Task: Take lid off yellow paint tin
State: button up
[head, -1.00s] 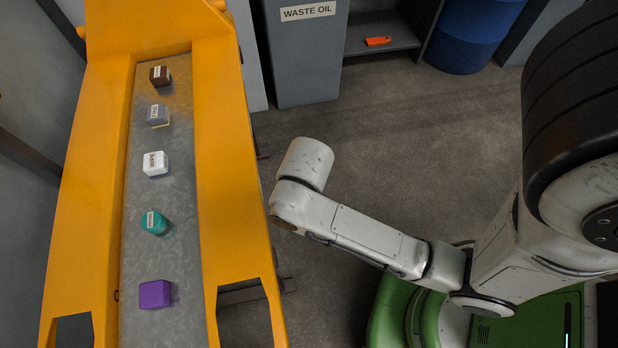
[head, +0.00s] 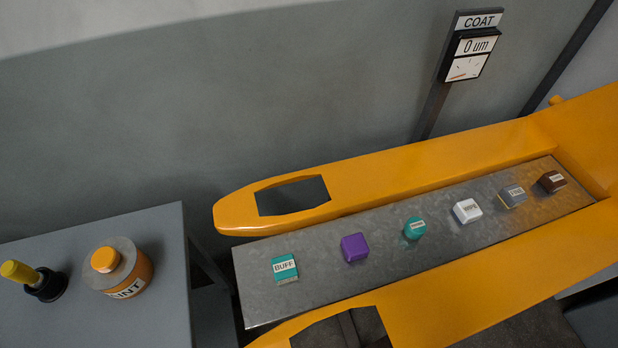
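The paint tin (head: 139,277) stands upright on the grey table at the lower left of the head view. Its side is orange-yellow with a white label, of which the letters "INT" show. Its top is a round grey surface with a smaller orange-yellow round piece (head: 105,260) sitting on it. I cannot tell whether the lid is the grey disc or this orange piece. My gripper and arm are not in view.
A yellow-handled tool (head: 20,272) stands in a black holder (head: 48,286) left of the tin, on the grey table (head: 175,235). The orange frame (head: 420,160) around a grey strip (head: 330,290) with several small labelled blocks lies right. A "COAT" gauge (head: 468,60) stands behind.

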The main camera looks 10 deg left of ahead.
aim_at(113, 260)
jog(key=u, duration=0.5)
jog(key=k+l+u, duration=0.1)
jog(key=u, duration=0.35)
jog(key=k+u, duration=0.1)
jog(key=u, duration=0.4)
jog(key=i+u, duration=0.1)
jog(key=i, duration=0.1)
